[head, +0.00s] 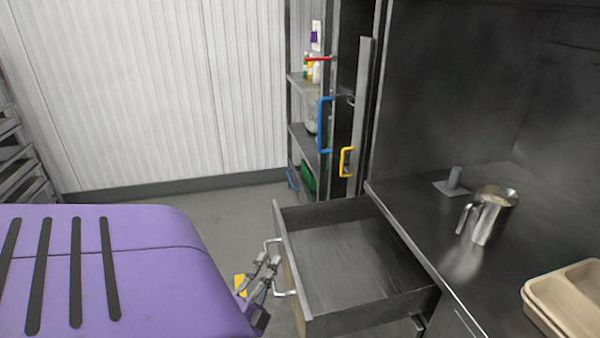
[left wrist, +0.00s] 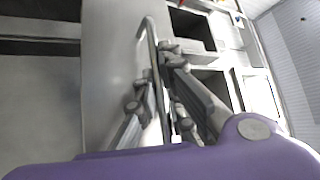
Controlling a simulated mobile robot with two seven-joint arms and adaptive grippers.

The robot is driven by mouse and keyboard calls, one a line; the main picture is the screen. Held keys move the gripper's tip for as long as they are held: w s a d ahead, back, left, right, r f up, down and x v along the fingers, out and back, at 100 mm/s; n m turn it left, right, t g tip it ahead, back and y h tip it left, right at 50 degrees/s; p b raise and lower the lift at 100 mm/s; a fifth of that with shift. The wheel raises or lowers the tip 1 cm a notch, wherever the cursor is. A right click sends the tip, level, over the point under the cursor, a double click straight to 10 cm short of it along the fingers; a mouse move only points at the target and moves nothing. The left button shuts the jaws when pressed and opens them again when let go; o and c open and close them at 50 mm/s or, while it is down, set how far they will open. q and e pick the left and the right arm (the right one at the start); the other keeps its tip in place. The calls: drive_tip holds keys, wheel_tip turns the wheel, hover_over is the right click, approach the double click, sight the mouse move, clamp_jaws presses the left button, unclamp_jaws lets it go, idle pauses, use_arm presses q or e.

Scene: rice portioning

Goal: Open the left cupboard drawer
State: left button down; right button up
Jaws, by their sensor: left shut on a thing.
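The cupboard drawer (head: 350,262) stands pulled out from under the steel counter, and its inside is empty. Its metal bar handle (head: 283,294) is on the front panel, facing left in the head view. My left gripper (head: 270,265) is shut on the handle, with the fingers around the bar. The left wrist view shows the handle (left wrist: 149,45) running between the fingers of my left gripper (left wrist: 158,75), with the drawer front behind it. My purple left arm covers the lower left of the head view. My right gripper is not in view.
A steel jug (head: 492,216) stands on the counter (head: 440,225), with a beige tray (head: 570,300) at the lower right. A shelf rack (head: 305,127) with bottles and coloured handles stands behind the drawer. Grey floor (head: 228,212) is clear between the drawer and the white wall.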

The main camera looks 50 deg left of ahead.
use_arm(q)
drive_tip(key=shift+s+a, duration=0.25)
drive_tip(key=shift+s, duration=0.4)
drive_tip(key=shift+s+a, duration=0.25)
drive_tip(key=shift+s, duration=0.4)
drive_tip(key=shift+s+a, duration=0.25)
drive_tip(key=shift+s, duration=0.4)
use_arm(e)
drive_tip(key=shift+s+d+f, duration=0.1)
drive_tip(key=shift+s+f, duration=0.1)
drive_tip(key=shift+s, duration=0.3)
use_arm(q)
drive_tip(key=c, duration=2.1)
unclamp_jaws()
drive_tip(key=v, duration=0.7)
drive_tip(key=shift+s+d+f, duration=0.1)
drive_tip(key=shift+s, duration=0.1)
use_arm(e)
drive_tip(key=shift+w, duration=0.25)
